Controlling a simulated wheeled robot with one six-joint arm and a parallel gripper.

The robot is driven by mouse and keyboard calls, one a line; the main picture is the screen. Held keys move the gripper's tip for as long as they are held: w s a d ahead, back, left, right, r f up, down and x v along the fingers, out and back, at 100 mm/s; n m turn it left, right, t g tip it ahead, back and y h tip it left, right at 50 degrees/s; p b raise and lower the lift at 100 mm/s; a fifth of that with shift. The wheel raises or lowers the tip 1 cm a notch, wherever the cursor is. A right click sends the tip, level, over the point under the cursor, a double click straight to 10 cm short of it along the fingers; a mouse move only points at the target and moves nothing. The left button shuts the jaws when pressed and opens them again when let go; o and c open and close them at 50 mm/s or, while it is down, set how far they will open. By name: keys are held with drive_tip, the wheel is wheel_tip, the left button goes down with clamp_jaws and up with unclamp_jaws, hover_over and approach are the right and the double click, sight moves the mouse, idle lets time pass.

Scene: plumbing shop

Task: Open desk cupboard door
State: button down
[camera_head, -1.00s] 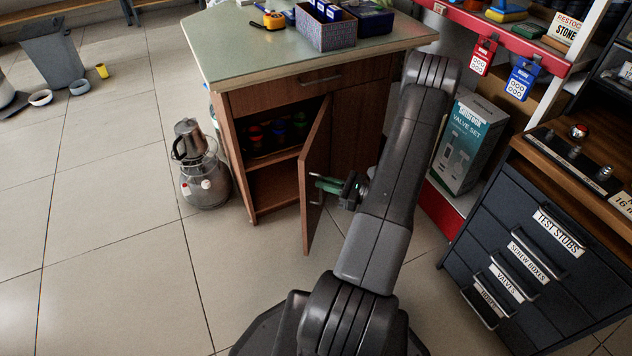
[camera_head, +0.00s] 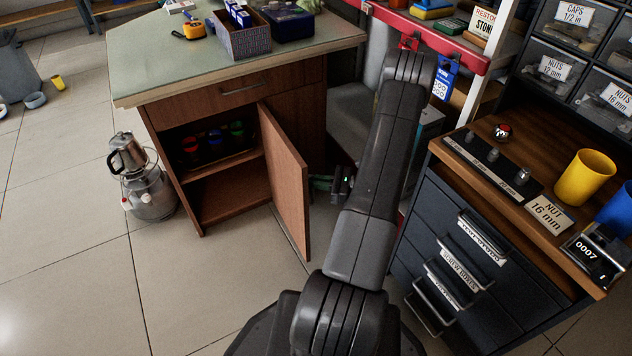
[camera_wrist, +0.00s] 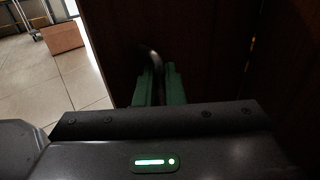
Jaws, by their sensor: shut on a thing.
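The wooden desk (camera_head: 215,92) has a pale green top, and its cupboard door (camera_head: 287,180) stands wide open in the head view. The cupboard inside (camera_head: 230,190) shows a shelf with several coloured items on it. My gripper (camera_head: 322,183) is at the outer side of the door, its green fingers partly hidden behind the door edge. In the wrist view the green fingers (camera_wrist: 160,84) are closed around the dark curved handle (camera_wrist: 153,60) of the door, against a dark wood panel.
A metal pot and canister (camera_head: 145,180) stand on the floor left of the desk. A dark drawer cabinet (camera_head: 470,250) with a wooden top is close on the right. A red-edged shelf (camera_head: 425,35) is behind my arm.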

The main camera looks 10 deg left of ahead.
drive_tip(key=shift+w+a+r, duration=0.1)
drive_tip(key=shift+w+a, duration=0.05)
drive_tip(key=shift+w, duration=0.25)
drive_tip(key=c, duration=1.5)
unclamp_jaws()
drive_tip(key=shift+a, duration=0.2)
drive_tip(key=shift+c, duration=0.2)
drive_tip(key=shift+s+d, duration=0.15)
drive_tip(key=shift+d, duration=0.05)
